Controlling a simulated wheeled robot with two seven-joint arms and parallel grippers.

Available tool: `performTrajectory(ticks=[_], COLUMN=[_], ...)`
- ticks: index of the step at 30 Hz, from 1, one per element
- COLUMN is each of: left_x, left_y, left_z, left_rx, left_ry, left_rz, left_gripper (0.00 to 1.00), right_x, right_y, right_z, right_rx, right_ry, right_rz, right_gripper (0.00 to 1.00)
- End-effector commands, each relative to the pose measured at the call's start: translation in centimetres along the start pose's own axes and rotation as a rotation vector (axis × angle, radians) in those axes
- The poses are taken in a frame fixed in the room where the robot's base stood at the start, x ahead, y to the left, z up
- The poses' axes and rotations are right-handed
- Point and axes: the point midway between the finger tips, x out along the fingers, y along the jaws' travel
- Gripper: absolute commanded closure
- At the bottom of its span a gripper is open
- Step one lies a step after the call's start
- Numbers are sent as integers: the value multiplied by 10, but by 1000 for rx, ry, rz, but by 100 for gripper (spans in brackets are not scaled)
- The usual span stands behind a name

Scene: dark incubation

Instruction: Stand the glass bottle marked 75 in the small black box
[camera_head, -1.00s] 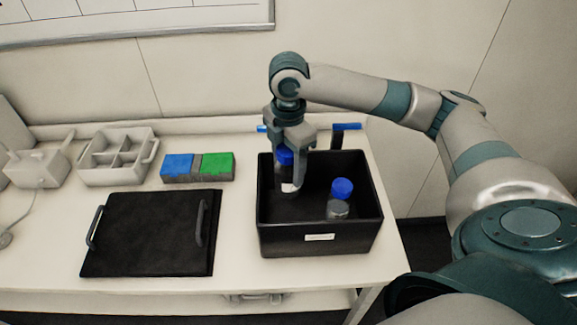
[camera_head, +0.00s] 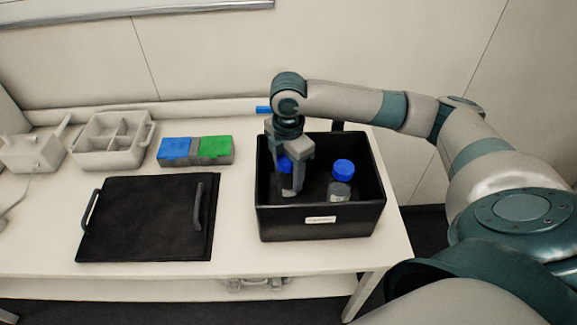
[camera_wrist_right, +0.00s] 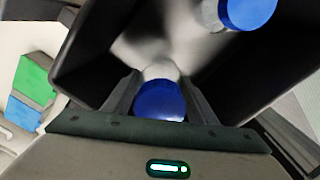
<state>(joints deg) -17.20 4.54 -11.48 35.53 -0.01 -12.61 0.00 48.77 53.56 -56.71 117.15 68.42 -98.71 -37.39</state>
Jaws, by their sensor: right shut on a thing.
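The small black box (camera_head: 275,222) stands open on the right part of the table. My right gripper (camera_head: 288,185) is inside it, on the left side, shut on a blue-capped glass bottle (camera_head: 285,166). The held bottle looks upright; I cannot tell whether its base touches the box floor. In the right wrist view its cap (camera_wrist_right: 160,100) sits between the two fingers. A second blue-capped bottle (camera_head: 341,180) stands in the right half of the box, apart from the held one. No number is readable on either bottle. My left gripper is not in view.
A black lid or board with two handles (camera_head: 140,225) lies left of the box. Behind it are a blue and green block pair (camera_head: 196,150) and a grey divided carrier (camera_head: 110,140). A white device (camera_head: 35,152) stands far left. The front table strip is clear.

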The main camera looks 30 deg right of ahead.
Motion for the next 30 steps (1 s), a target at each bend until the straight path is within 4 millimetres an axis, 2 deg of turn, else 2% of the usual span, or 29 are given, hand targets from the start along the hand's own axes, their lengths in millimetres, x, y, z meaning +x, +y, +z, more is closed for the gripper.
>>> performTrajectory(ticks=[3, 9, 30], left_x=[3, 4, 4], left_y=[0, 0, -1], left_z=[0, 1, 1], left_rx=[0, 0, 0], left_ry=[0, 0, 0], left_rz=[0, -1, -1], left_gripper=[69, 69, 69], right_x=[11, 19, 23], right_y=[0, 0, 0], right_z=[0, 0, 0], right_rx=[-1, -1, -1], right_ry=[1, 0, 1], right_rz=[-1, 0, 0], right_gripper=[76, 76, 76])
